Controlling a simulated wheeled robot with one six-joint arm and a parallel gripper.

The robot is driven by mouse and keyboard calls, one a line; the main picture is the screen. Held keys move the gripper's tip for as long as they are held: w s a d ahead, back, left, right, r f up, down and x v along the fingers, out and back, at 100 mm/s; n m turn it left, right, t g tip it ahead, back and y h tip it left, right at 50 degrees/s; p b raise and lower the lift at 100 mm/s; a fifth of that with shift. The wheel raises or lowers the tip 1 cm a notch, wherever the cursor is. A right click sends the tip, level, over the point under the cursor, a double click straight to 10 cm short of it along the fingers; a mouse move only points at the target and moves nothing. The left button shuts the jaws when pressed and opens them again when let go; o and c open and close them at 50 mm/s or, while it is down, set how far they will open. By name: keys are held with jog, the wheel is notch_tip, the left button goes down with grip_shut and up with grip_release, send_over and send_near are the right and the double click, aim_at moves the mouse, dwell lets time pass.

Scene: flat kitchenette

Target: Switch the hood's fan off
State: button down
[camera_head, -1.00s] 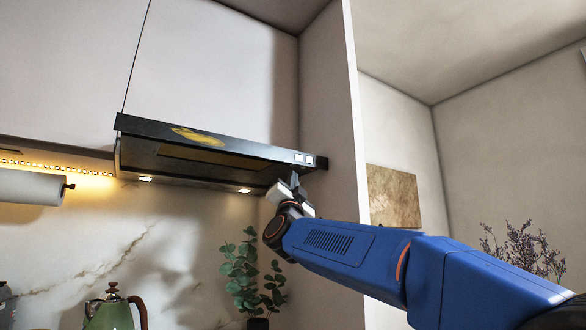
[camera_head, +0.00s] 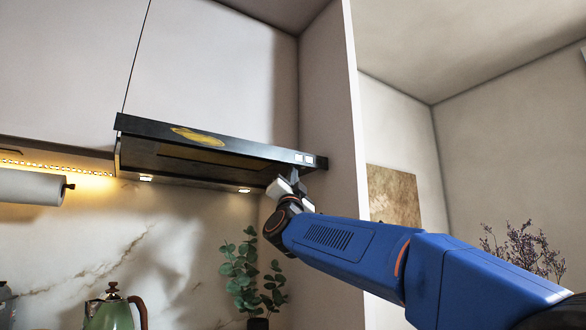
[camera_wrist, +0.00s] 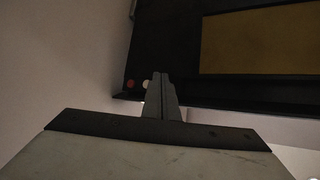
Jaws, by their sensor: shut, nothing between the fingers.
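The black range hood (camera_head: 215,150) hangs under the wall cabinets, with a yellow patch on its front. Two small pale square buttons (camera_head: 303,158) sit at the right end of its front edge. My gripper (camera_head: 294,174) is just below that right end, fingers pointing up; contact cannot be told. In the wrist view the shut, empty fingers (camera_wrist: 161,78) reach toward the hood's dark underside (camera_wrist: 170,45). A red dot (camera_wrist: 130,84) and a pale dot (camera_wrist: 146,84) show just left of the fingertips. Whether the fan runs cannot be seen.
Two lamps under the hood are lit, one at the left (camera_head: 145,178). A tall side panel (camera_head: 325,120) stands close right of the hood. A paper towel roll (camera_head: 30,187), a green kettle (camera_head: 113,312) and a plant (camera_head: 245,270) are below. Free space lies under the hood.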

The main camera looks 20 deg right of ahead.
jog(key=shift+f, duration=0.55)
jog(key=shift+f, duration=0.15)
jog(key=shift+f, duration=2.85)
